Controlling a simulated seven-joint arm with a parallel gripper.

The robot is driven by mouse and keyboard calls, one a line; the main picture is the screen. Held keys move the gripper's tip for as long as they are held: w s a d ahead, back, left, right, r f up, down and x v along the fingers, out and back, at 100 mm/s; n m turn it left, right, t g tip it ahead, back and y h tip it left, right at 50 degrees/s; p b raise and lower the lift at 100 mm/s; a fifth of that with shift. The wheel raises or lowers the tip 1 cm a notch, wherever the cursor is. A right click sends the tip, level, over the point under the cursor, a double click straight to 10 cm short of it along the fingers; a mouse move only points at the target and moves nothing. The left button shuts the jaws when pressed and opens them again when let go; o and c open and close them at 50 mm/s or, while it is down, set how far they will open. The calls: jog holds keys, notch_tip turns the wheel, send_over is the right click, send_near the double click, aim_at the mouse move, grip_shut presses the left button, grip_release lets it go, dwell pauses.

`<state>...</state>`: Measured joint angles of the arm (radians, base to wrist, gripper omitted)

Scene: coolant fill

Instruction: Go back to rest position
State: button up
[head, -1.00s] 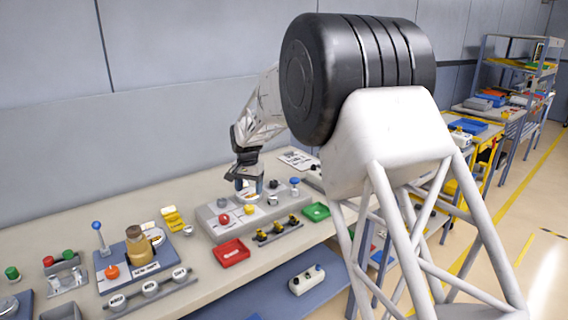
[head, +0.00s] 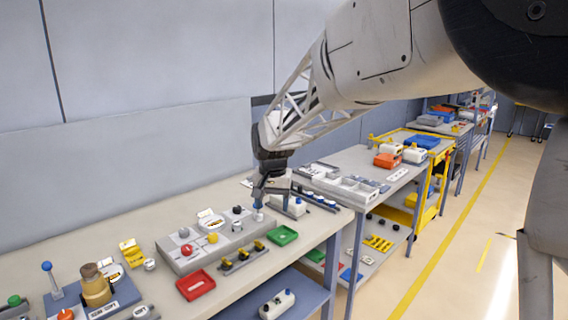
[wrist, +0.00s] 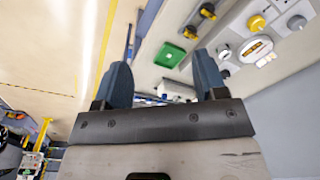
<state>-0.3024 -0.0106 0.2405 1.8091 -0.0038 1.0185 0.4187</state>
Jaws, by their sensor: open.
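My gripper (head: 258,202) hangs above the workbench, over the back right end of the grey panel. In the wrist view my gripper (wrist: 163,80) shows two blue fingers well apart with nothing between them. The grey control panel (head: 182,264) carries a red knob, a yellow knob, several grey knobs and a white gauge. Part of this panel (wrist: 296,58) also shows in the wrist view. In the head view one blue fingertip or blue knob shows under the gripper; I cannot tell which.
A red tray (head: 195,285) and a green tray (head: 282,235) lie near the bench's front edge, with a block of yellow-black connectors (head: 243,258) between them. A brass-coloured canister (head: 96,288) stands at the left. A second bench (head: 375,160) with boxes stands at the right.

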jog(key=s+d+r, duration=0.1)
jog(key=s+d, duration=0.5)
jog(key=s, duration=0.3)
jog(key=s+d+t, duration=0.1)
jog(key=s+d, duration=0.5)
jog(key=s, duration=0.3)
jog(key=s+d+r, duration=0.1)
jog(key=s+d, duration=0.5)
jog(key=s, duration=0.3)
jog(key=s+d+f, duration=0.1)
jog(key=s+f, duration=0.1)
jog(key=s, duration=0.4)
jog(key=s+d+f+n, duration=0.1)
jog(key=s+d+f, duration=0.1)
jog(key=s, duration=0.3)
jog(key=shift+s+d+f+t, duration=0.3)
jog(key=shift+s, duration=0.1)
